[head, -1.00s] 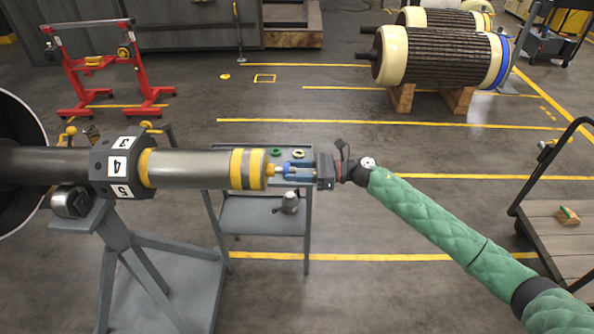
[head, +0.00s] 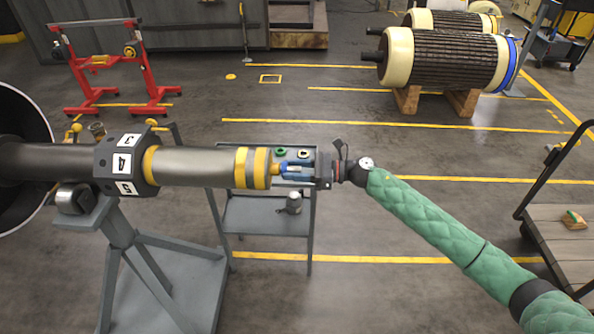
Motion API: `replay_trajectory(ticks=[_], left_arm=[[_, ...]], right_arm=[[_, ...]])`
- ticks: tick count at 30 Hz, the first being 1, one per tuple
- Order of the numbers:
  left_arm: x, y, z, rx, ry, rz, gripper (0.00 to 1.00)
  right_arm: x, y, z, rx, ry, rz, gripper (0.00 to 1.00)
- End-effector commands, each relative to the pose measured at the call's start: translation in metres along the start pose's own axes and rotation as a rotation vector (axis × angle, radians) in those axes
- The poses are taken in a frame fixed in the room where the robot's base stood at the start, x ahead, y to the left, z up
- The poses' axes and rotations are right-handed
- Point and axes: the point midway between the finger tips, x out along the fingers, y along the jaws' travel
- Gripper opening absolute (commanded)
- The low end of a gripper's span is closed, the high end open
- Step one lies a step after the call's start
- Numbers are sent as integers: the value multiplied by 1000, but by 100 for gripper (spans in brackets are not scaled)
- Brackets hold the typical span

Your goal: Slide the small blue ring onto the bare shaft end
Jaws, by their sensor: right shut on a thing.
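The machine shaft (head: 200,167) lies level from the left, with yellow bands near its right end. A thin stub, the bare shaft end (head: 276,169), sticks out to the right of the bands. My right gripper (head: 291,169) comes from the right, in line with the stub, and is shut on the small blue ring (head: 284,168). The ring is at the stub's tip. It is too small to tell whether the stub has entered it. My left gripper is not in view.
A grey cart (head: 262,216) stands behind the gripper. A green ring (head: 281,152) and a pale ring (head: 304,154) lie on its top; a grey can (head: 294,203) is on its shelf. A grey stand (head: 150,255) supports the shaft. Floor at front centre is clear.

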Motion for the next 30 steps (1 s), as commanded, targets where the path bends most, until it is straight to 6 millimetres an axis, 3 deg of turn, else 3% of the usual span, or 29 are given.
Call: replay_trajectory(ticks=[14, 15, 18, 25, 28, 30], left_arm=[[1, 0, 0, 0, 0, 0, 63], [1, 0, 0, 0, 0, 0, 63], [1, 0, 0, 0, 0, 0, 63], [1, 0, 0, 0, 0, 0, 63], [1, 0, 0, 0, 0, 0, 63], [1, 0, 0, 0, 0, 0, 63]], right_arm=[[3, 0, 0, 0, 0, 0, 21], [3, 0, 0, 0, 0, 0, 45], [3, 0, 0, 0, 0, 0, 65], [2, 0, 0, 0, 0, 0, 68], [2, 0, 0, 0, 0, 0, 88], [2, 0, 0, 0, 0, 0, 88]])
